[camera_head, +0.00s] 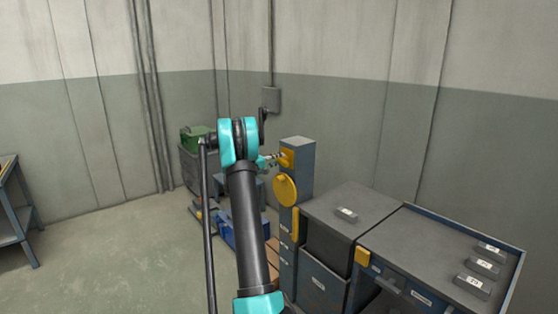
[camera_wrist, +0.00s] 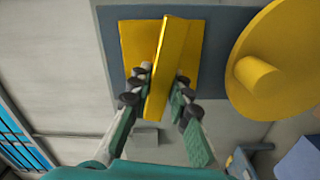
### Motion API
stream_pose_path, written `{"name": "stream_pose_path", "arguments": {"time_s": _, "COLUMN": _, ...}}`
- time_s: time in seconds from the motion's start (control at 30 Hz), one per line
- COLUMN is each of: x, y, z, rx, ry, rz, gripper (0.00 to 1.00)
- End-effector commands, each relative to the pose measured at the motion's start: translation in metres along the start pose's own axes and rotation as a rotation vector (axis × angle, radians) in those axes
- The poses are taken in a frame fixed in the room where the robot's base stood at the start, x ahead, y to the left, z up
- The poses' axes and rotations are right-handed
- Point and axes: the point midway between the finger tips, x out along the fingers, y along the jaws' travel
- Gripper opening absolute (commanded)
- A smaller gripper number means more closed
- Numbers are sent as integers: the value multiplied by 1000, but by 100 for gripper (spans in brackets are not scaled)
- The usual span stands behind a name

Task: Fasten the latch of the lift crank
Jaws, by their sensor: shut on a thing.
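The latch is a yellow bar (camera_wrist: 171,55) on a square yellow plate (camera_wrist: 138,42); in the wrist view the bar stands nearly upright, its top leaning slightly right. My gripper (camera_wrist: 163,80) is shut on this bar, with a finger on each side. The lift crank is a round yellow disc (camera_wrist: 285,45) with a stubby round handle (camera_wrist: 256,75), right of the latch and apart from my fingers. In the head view, my gripper (camera_head: 272,159) reaches the latch plate (camera_head: 288,158) on the blue-grey post, above the crank disc (camera_head: 285,191). My arm partly hides the area left of it.
The post (camera_head: 300,165) stands beside a grey-topped cabinet (camera_head: 345,207) and a workbench (camera_head: 440,245) with several labelled blocks. A green item (camera_head: 195,135) on a dark bin and a blue box (camera_head: 240,229) are behind my arm. The floor at left is clear.

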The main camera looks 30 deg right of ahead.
Motion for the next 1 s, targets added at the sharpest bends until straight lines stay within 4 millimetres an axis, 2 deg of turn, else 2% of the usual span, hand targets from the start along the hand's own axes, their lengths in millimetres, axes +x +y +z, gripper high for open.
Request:
{"name": "stream_pose_path", "arguments": {"time_s": 0.4, "x": -1, "y": -3, "z": 0, "rx": -204, "ry": 1, "rz": -2, "gripper": 0}}
{"name": "stream_pose_path", "arguments": {"time_s": 1.0, "x": -1, "y": -4, "z": 0, "rx": -238, "ry": 1, "rz": -2, "gripper": 0}}
